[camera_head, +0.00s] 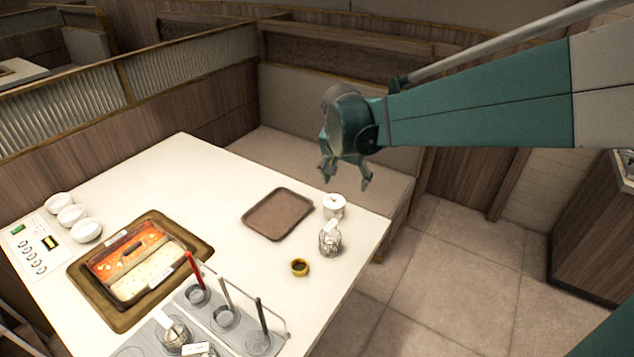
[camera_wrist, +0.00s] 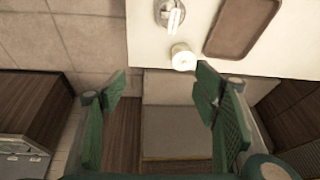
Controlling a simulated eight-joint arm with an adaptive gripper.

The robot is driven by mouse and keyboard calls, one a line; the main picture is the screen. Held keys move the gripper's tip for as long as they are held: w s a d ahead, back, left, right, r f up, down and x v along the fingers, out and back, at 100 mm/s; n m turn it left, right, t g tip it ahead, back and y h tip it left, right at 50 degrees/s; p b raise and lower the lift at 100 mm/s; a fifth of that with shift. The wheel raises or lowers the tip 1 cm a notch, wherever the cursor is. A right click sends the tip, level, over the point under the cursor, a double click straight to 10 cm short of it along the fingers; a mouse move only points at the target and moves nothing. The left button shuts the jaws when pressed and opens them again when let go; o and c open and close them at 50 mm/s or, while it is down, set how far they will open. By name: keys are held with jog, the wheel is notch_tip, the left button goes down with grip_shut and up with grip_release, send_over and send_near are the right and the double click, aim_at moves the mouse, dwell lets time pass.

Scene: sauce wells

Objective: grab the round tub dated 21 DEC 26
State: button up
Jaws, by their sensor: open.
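A white round tub (camera_head: 334,207) stands near the table's far right edge, beside the brown tray; it also shows in the wrist view (camera_wrist: 182,58). A clear round container with a white label (camera_head: 330,241) stands just in front of it, and shows in the wrist view too (camera_wrist: 170,14). More labelled clear containers (camera_head: 173,332) are in the grey well unit at the front. No date is legible on any of them. My gripper (camera_head: 346,181) is open and empty, above and behind the white tub. Its fingers (camera_wrist: 162,84) show apart in the wrist view.
The grey well unit (camera_head: 235,338) holds upright utensils. A food pan (camera_head: 190,243) and white bowls (camera_head: 73,215) are left. The table's back middle is clear.

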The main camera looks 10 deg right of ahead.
jog(key=w+f+m+g+h, duration=0.1)
jog(key=w+f+m, duration=0.3)
jog(key=w+f, duration=0.6)
jog(key=m+g+h, duration=0.1)
jog(key=m+g, duration=0.1)
jog(key=m, duration=0.1)
send_over(333, 198)
jog(key=a, duration=0.2)
jog(key=f, duration=1.1)
jog(key=shift+s+f, duration=0.15)
jog(key=shift+s, duration=0.25)
jog(key=shift+w+f, duration=0.2)
jog(key=shift+f, duration=0.3)
jog(key=shift+b+x, duration=0.35)
jog(key=shift+x, duration=3.05)
jog(key=shift+w+d, duration=0.1)
jog(key=shift+b+x, duration=0.45)
jog(key=shift+x, duration=2.1)
jog(key=shift+w+d, duration=0.1)
jog(key=shift+w, duration=0.1)
